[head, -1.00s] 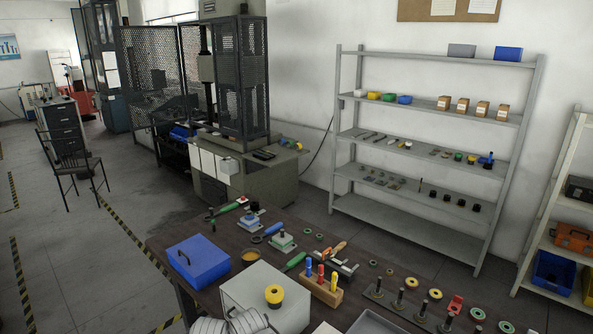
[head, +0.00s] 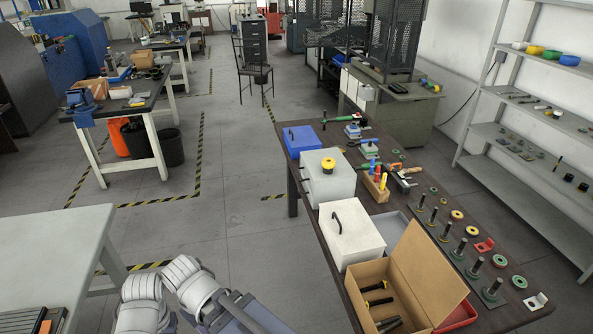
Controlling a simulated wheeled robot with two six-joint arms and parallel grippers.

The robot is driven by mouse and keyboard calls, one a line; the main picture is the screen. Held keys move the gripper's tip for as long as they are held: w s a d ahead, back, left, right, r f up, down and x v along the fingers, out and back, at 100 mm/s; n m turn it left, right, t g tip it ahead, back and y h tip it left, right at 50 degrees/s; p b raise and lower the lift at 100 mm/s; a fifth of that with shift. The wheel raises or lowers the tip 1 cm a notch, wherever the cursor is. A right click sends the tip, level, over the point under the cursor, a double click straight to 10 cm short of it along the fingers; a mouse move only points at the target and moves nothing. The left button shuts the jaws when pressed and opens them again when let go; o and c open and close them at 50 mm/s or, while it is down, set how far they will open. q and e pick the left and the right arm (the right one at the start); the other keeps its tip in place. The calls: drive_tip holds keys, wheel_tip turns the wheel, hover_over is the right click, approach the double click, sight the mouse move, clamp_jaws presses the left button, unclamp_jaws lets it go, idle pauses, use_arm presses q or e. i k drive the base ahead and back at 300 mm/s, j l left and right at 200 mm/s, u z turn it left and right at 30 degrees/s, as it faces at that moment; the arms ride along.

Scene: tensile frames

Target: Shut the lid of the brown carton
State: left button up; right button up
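The brown carton (head: 378,302) stands open on the dark workbench at the lower right of the head view. Its lid (head: 432,272) is raised, standing up along the carton's right side and leaning outward. Several black and yellow tools (head: 377,286) lie inside; the carton's near part is cut off by the picture's bottom edge. Neither of my grippers is in view. Only grey and white links of my arm show at the bottom, left of the bench, apart from the carton.
A white box with a black handle (head: 350,236) stands directly behind the carton. A red tray (head: 459,316) lies right of the lid, with upright black posts (head: 472,268) beyond.

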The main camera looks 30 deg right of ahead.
sight(436, 287)
drive_tip(key=k+l+u, duration=0.1)
drive_tip(key=u, duration=0.3)
drive_tip(key=k+u, duration=0.4)
drive_tip(key=k+j+u, duration=0.1)
drive_tip(key=u, duration=0.35)
drive_tip(key=k+l+u, duration=0.1)
drive_tip(key=k+u, duration=0.3)
drive_tip(key=k, duration=0.3)
drive_tip(key=k+l+z, duration=0.5)
drive_tip(key=k+l, duration=0.15)
drive_tip(key=k+l+z, duration=0.5)
drive_tip(key=l, duration=0.35)
drive_tip(key=k+l+z, duration=0.25)
drive_tip(key=l, duration=0.25)
